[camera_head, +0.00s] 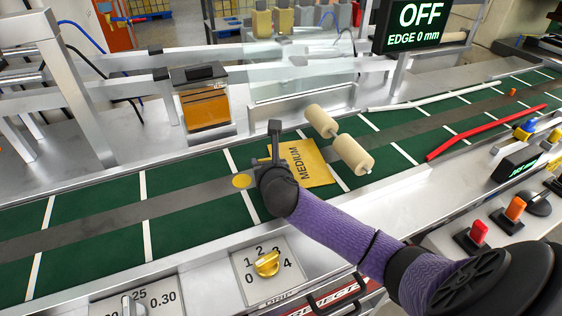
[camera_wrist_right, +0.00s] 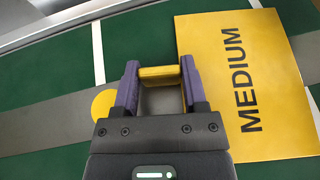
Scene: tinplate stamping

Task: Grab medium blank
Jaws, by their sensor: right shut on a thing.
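A yellow sheet marked MEDIUM (camera_head: 316,158) lies on the green belt, beside my right gripper. It also shows at the right of the wrist view (camera_wrist_right: 270,80). My right gripper (camera_wrist_right: 160,75) is shut on a narrow yellow piece (camera_wrist_right: 158,71), which spans the gap between its purple fingers. I cannot tell from its visible edge whether this piece is the medium blank. In the head view my right gripper (camera_head: 270,160) is just left of the sheet, and its own wrist hides what it holds. My left gripper is not in view.
A yellow disc (camera_head: 242,181) lies on the grey belt strip (camera_head: 120,215). Two cream rollers (camera_head: 353,154) stand right of the sheet. A red rod (camera_head: 480,134) lies farther right. A sign reading OFF (camera_head: 410,25) hangs above. The belt's left part is clear.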

